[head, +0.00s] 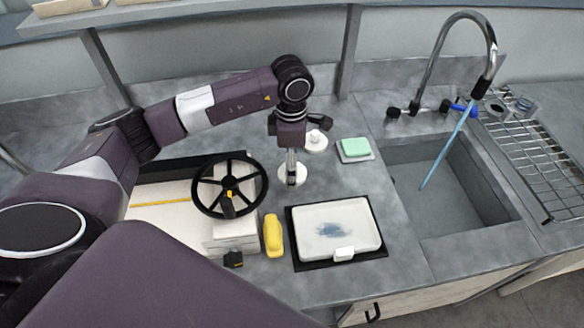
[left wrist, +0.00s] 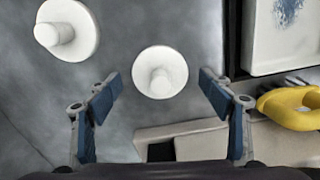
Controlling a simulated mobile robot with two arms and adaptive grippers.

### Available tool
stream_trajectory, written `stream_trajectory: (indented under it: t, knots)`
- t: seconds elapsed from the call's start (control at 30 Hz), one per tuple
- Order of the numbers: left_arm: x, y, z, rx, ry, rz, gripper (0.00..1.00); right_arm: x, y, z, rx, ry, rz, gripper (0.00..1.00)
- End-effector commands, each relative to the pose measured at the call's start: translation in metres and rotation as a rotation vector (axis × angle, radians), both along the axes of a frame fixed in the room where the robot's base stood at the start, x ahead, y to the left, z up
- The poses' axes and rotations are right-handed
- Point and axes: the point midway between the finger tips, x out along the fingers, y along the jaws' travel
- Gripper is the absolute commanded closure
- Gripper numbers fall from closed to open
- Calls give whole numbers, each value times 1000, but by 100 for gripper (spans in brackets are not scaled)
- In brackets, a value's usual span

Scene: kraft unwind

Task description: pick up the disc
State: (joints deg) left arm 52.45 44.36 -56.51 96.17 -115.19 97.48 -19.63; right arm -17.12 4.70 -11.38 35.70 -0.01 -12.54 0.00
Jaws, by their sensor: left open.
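Two white discs, each with a short upright peg, lie on the grey counter. The nearer disc (head: 284,181) is under my left gripper (head: 291,176), which partly covers it in the head view. In the left wrist view this disc (left wrist: 174,58) shows between the two open blue fingers of my left gripper (left wrist: 160,82). The gripper is empty, and I cannot tell its exact height above the disc. The other disc (head: 316,141) lies farther back, and it also shows at the upper left in the left wrist view (left wrist: 85,40). My right gripper is not in view.
A black spoked wheel (head: 252,188) stands left of the gripper, over a pale box (head: 235,240). A yellow handled object (head: 273,236) and a black-edged white tray (head: 312,215) lie in front. A green sponge (head: 355,146) and a sink (head: 440,180) are to the right.

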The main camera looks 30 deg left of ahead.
Motion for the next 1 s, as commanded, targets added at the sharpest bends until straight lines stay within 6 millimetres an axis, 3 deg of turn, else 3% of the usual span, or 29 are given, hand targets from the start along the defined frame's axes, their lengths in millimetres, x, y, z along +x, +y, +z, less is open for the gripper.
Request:
stream_trajectory:
  t: [0.27, 0.7, 1.0]
  knots:
    - [0, 0, -4, -1, 0, -1, 27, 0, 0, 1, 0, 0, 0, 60]
    - [0, 0, -4, 0, -1, 0, 75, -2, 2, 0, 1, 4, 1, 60]
    - [1, 0, -2, -1, -3, 0, 76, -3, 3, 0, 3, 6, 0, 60]
